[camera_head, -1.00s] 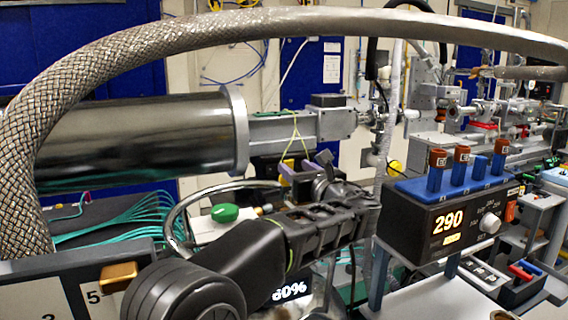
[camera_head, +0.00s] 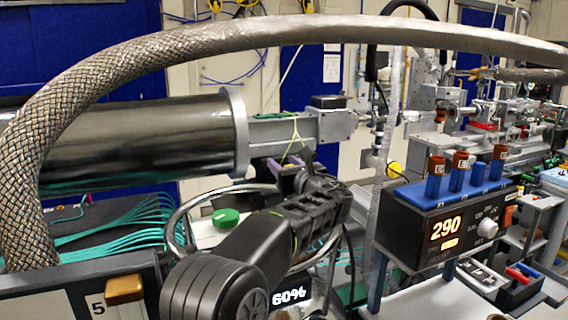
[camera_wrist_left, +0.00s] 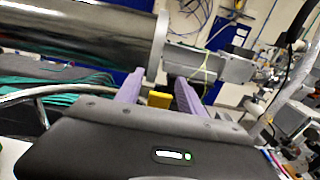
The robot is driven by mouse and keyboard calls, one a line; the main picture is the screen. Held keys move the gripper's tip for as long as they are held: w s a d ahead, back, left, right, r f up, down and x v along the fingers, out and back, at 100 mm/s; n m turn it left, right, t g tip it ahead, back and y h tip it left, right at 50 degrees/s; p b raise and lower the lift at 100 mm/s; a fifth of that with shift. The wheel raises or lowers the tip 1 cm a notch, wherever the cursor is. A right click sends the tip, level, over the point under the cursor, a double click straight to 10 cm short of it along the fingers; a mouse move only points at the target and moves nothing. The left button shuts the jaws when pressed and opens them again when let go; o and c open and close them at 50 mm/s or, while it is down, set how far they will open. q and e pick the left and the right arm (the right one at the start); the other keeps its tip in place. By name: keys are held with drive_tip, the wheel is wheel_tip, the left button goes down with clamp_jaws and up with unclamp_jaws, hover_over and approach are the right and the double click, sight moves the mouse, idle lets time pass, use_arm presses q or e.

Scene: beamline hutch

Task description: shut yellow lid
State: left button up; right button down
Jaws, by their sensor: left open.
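My left gripper (camera_head: 287,170) reaches from the bottom centre toward the grey beam pipe section in the head view, its fingers partly hidden by my black wrist. In the left wrist view its two purple fingers (camera_wrist_left: 158,92) stand apart, open. A small yellow piece (camera_wrist_left: 160,99) shows between them, low and partly hidden by the gripper body; I cannot tell whether they touch it. It may be the yellow lid, but its hinge and angle are hidden. In the head view, a yellow round part (camera_head: 394,168) sits behind the pale hose, right of the gripper. My right gripper is out of view.
A thick braided hose (camera_head: 95,88) arches across the view. A shiny steel cylinder (camera_head: 140,140) lies behind my arm. A control box reading 290 (camera_head: 445,228) with a blue vial rack stands right. A metal ring (camera_head: 190,212) and green knob (camera_head: 226,216) are beside my arm.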

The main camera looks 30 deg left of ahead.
use_arm(q)
clamp_jaws()
idle(0.3)
idle(1.1)
